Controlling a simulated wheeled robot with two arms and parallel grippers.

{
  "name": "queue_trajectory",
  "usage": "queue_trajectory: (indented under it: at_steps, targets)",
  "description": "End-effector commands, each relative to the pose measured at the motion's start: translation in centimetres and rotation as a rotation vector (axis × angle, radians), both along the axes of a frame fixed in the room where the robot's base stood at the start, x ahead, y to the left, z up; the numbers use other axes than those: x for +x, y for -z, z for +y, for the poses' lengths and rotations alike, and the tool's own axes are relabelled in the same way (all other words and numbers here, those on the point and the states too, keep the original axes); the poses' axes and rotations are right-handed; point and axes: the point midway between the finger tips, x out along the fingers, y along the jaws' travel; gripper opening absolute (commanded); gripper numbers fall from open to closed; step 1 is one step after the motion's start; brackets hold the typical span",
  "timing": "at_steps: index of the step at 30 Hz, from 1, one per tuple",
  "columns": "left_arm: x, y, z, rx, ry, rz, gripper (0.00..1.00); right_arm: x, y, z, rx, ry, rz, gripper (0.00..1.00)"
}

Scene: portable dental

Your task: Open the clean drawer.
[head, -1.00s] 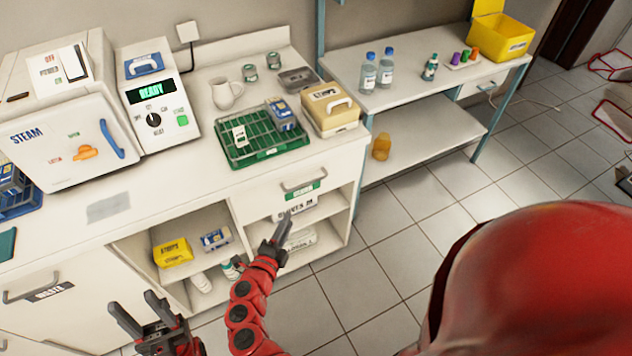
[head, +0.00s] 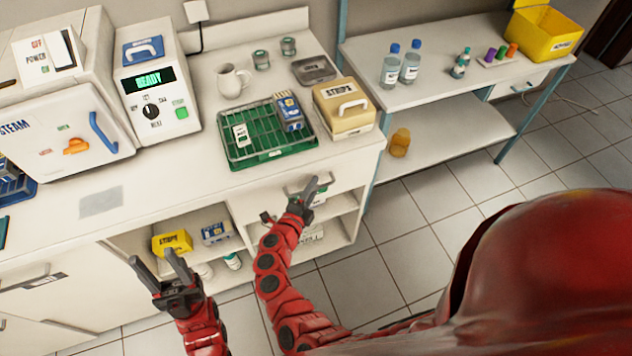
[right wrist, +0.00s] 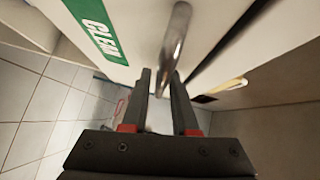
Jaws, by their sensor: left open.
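The clean drawer (head: 258,200) is in the counter below the green rack and looks shut. Its green CLEAN label (right wrist: 97,28) shows in the right wrist view. Its metal handle (right wrist: 176,45) runs down toward my right fingertips, its near end appearing between them. I cannot tell whether they touch. My right gripper (right wrist: 160,80) is open, with a gap between its fingers. In the head view my right gripper (head: 314,187) is at the drawer front, partly covering the handle and label. My left gripper (head: 158,268) is open and empty, in front of the lower cabinet.
The green rack (head: 238,157) and beige STRIPS box (head: 335,118) stand on the counter above the drawer. An open shelf below holds a yellow box (head: 172,242) and other items. A side table (head: 440,80) stands to the right. The floor (head: 420,232) there is clear.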

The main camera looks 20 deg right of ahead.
Motion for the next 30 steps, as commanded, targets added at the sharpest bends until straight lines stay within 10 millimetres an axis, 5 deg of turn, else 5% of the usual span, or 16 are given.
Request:
queue_trajectory:
  at_steps: [7,12,30]
  targets:
    - [0.0,0.0,0.0,0.0,0.0,0.0,0.5,0.0,0.02,-0.05,0.0,0.001,0.0,0.27]
    - [0.0,0.0,0.0,0.0,0.0,0.0,0.5,0.0,0.01,-0.06,-0.001,0.001,0.001,0.0]
    - [0.0,0.0,0.0,0.0,0.0,0.0,0.5,-0.01,0.02,-0.06,-0.001,0.001,0.001,0.0]
